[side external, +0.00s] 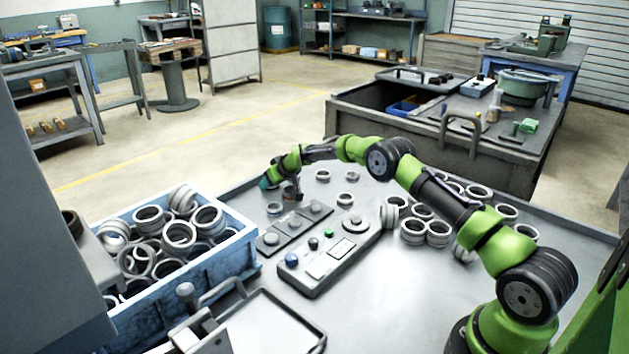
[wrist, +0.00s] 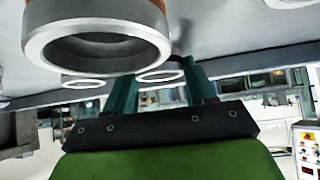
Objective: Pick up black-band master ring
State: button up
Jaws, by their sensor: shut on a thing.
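My gripper (side external: 277,184) is low over the far left of the metal table, its teal fingers pointing down. In the wrist view, my gripper (wrist: 163,92) shows two teal fingers, and a large grey metal ring (wrist: 95,60) fills the upper left, overlapping one finger. An orange-brown strip shows at its upper edge; I see no clear black band. In the side view a small dark and brownish ring (side external: 290,193) is at my gripper. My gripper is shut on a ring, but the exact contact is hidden. I cannot tell whether this is the black-band master ring.
Dark square pads with round pieces (side external: 293,222) lie in front of my gripper, beside a control panel (side external: 330,258). A blue crate (side external: 205,272) full of rings stands at left. Loose rings (side external: 347,200) lie beyond the panel, with more at right.

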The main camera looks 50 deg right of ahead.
jog(key=shift+c, duration=0.6)
jog(key=shift+r, duration=0.15)
notch_tip(320, 180, up, 4)
jog(key=shift+f, duration=0.1)
jog(key=s+a, duration=0.1)
jog(key=s, duration=0.4)
jog(key=s+a, duration=0.1)
jog(key=s, duration=0.4)
jog(key=s+a+r, duration=0.1)
jog(key=s, duration=0.4)
jog(key=shift+s+r, duration=0.15)
notch_tip(320, 180, up, 10)
jog(key=s+d+f+n+y, duration=0.4)
jog(key=s+n, duration=0.1)
jog(key=s, duration=0.5)
jog(key=s+a+r+n+g+y, duration=0.1)
jog(key=s+r+n+g+y, duration=0.25)
jog(key=s+n, duration=0.35)
jog(key=shift+y, duration=0.35)
jog(key=shift+s+a+f, duration=0.1)
jog(key=shift+s+f, duration=0.05)
jog(key=shift+f, duration=4.9)
